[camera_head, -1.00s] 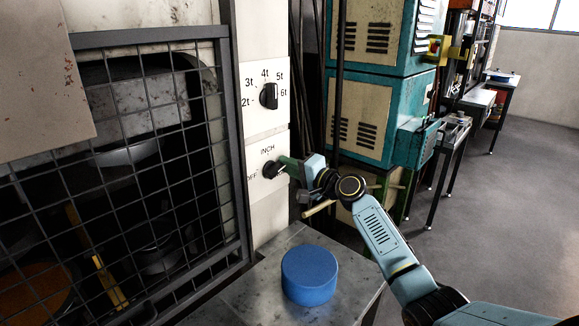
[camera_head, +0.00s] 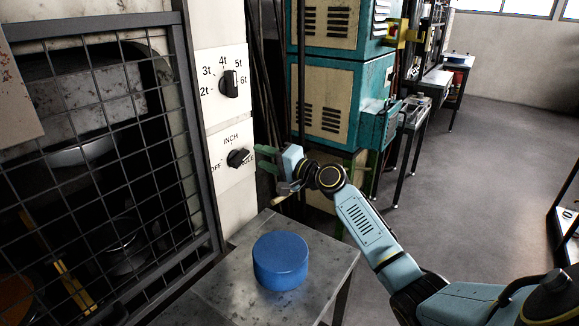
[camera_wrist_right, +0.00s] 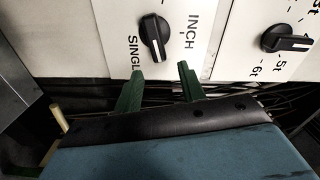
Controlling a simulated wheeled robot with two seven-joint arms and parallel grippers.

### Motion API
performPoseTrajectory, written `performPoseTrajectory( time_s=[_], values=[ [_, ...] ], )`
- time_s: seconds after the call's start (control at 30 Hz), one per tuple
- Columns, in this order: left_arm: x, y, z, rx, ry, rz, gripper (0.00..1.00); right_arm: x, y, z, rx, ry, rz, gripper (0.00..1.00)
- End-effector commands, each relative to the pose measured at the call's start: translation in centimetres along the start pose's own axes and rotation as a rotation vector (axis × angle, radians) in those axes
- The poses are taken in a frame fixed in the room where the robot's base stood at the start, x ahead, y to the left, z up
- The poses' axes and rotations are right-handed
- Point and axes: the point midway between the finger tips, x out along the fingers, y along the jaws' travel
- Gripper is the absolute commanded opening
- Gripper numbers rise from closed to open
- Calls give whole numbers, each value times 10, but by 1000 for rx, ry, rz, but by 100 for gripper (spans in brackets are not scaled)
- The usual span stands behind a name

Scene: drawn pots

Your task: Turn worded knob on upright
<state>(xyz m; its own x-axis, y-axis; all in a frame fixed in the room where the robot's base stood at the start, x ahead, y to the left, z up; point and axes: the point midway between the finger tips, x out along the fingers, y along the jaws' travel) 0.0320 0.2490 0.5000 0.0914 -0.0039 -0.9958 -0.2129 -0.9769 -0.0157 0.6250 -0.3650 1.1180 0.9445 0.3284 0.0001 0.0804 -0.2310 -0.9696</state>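The worded knob (camera_head: 238,158) is black, on a white plate marked OFF, INCH and a partly covered word. In the right wrist view, the knob (camera_wrist_right: 155,35) shows a white line pointing toward the word SINGLE, tilted slightly to the INCH side; it is not upright. My right gripper (camera_head: 266,161) is just right of the knob in the head view, apart from it. In the wrist view its two green fingers (camera_wrist_right: 160,86) are spread and empty, short of the knob. My left gripper is not in view.
A numbered knob (camera_head: 229,84) sits above on the same panel. A blue round block (camera_head: 280,261) stands on a metal table (camera_head: 219,284) below. A wire mesh guard (camera_head: 100,150) is at left, teal cabinets (camera_head: 340,110) behind. Open floor lies at right.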

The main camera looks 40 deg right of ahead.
Motion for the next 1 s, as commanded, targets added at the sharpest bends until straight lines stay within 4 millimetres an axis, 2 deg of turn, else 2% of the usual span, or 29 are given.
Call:
performPoseTrajectory(
  time_s=[0.03, 0.2, 0.4, 0.6, 1.0],
  values=[
    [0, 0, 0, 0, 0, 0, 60, -13, 2, 0, -3, -1, 3, 40],
    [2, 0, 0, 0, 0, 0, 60, -50, 2, 1, -2, -2, 3, 40],
    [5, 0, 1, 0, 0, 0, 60, -81, 2, 1, 1, -2, 2, 40],
    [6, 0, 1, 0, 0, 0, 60, -94, 0, 1, 1, -1, 1, 40],
    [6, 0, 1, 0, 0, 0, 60, -94, 0, 0, 1, -1, 0, 40]
  ],
)
